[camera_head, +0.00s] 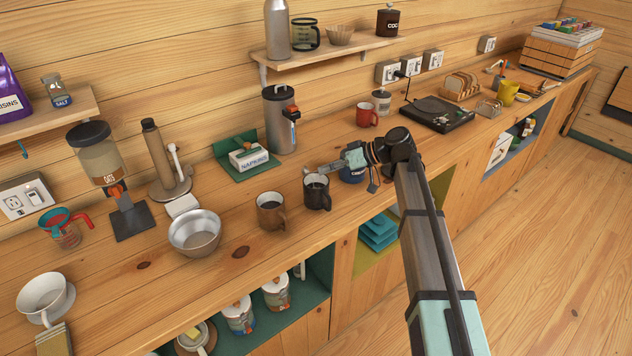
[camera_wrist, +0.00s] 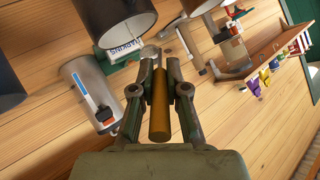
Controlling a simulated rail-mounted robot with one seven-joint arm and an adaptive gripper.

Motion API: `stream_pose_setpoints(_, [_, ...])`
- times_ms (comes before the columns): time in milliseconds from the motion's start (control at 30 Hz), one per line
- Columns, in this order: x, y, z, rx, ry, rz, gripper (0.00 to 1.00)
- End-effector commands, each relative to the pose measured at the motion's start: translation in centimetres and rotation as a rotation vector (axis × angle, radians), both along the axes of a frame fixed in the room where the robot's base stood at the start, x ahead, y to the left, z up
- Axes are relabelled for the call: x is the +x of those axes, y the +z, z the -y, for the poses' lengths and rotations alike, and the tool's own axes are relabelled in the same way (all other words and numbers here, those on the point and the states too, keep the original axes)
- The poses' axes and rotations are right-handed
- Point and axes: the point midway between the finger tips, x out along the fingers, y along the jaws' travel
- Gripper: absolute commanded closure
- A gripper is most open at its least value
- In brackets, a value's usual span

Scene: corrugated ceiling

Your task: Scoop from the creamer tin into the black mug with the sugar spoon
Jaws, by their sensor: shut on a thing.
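My gripper (camera_head: 338,165) is shut on the sugar spoon and holds it above the counter. In the wrist view the brown handle of the sugar spoon (camera_wrist: 160,108) lies between the fingers of my gripper (camera_wrist: 160,72), its metal end pointing away from the wrist. I cannot tell whether the spoon's bowl holds anything. The black mug (camera_head: 317,194) stands upright just below and left of my gripper. A blue tin (camera_head: 352,176), apparently the creamer tin, stands right of the mug, partly hidden beneath my gripper; its opening and contents are not visible.
A brown mug (camera_head: 270,213) stands left of the black mug, with a metal bowl (camera_head: 195,234) farther left. The napkin holder (camera_head: 249,160) and a tall steel dispenser (camera_head: 281,120) stand behind. A red mug (camera_head: 367,115) is behind my arm. The counter's front edge is close.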

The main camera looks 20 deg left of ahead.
Motion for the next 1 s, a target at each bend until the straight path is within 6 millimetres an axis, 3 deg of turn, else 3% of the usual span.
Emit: stream_pose_setpoints(1000, [0.09,-0.75,0.50,0.111,0.002,-0.024,1.00])
